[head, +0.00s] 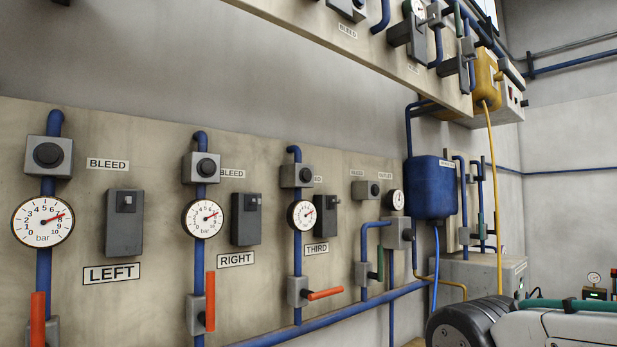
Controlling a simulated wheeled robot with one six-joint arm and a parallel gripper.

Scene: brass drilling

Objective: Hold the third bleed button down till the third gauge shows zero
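The third bleed button (306,174) is a dark round knob on a grey box, above the third gauge on the wall panel. The third gauge (302,215) is a small round white dial. Its red needle points up and to the right, well away from the zero at lower left; the exact figure is too small to read. The THIRD label (317,248) is below it. The third line's orange lever (325,294) lies nearly level. My gripper is not in view, and nothing is seen touching the button.
The LEFT gauge (42,221) and RIGHT gauge (203,218) have their own bleed buttons and upright orange levers. Blue pipes run along the panel's foot. A blue tank (434,188) hangs farther right. Part of my arm fills the lower right corner. Space before the third button looks clear.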

